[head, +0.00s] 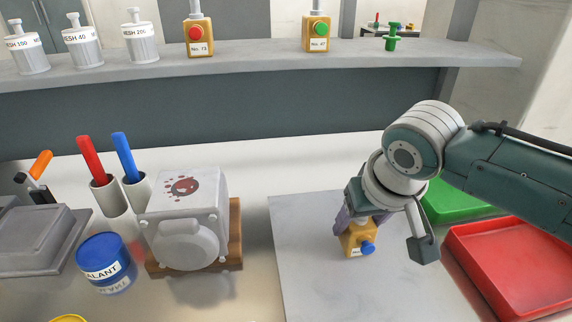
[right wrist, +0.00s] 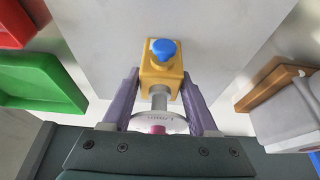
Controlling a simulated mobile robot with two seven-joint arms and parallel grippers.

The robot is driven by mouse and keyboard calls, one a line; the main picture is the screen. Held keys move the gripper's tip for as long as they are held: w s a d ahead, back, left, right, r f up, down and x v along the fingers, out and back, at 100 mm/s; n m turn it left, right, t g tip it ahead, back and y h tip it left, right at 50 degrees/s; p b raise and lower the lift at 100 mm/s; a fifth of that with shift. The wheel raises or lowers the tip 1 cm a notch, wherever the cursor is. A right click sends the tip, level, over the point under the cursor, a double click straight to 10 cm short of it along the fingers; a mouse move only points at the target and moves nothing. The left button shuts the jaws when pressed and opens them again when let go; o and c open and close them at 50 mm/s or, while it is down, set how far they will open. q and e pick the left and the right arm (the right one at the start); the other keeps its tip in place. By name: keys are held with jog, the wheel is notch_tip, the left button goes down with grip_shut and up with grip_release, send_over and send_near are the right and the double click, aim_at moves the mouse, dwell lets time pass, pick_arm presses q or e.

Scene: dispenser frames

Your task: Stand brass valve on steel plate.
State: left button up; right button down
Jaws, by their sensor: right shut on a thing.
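The brass valve (head: 352,240) is a yellow block with a blue knob and a small label. In the right wrist view the valve (right wrist: 158,66) shows a grey stem and a pale lettered disc on the side toward the wrist. My right gripper (head: 362,222) is shut on it, its purple fingers (right wrist: 160,88) on either side. The valve is upright over the steel plate (head: 305,285), a flat grey sheet on the counter. Whether its base touches the plate I cannot tell. My left gripper is not in view.
A green tray (head: 450,200) and a red tray (head: 510,262) lie right of the plate. A grey pump-like block (head: 188,222) and a blue tin (head: 106,262) stand left. The shelf (head: 270,60) behind holds similar valves with red (head: 200,38) and green knobs (head: 318,36).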

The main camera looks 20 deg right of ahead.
jog(key=shift+f, duration=0.1)
jog(key=shift+c, duration=0.8)
grip_release()
jog(key=shift+r, duration=0.25)
jog(key=d+p+v, duration=0.1)
jog(key=p+v, duration=0.3)
jog(key=v, duration=0.7)
jog(key=s+a+n, duration=0.2)
jog(key=s+a, duration=0.1)
jog(key=s, duration=0.5)
jog(key=s+a+n+y, duration=0.1)
jog(key=s+a+n, duration=0.1)
jog(key=s, duration=0.7)
jog(key=shift+s+a+n+g, duration=0.3)
jog(key=shift+s+a, duration=0.05)
jog(key=shift+a, duration=0.35)
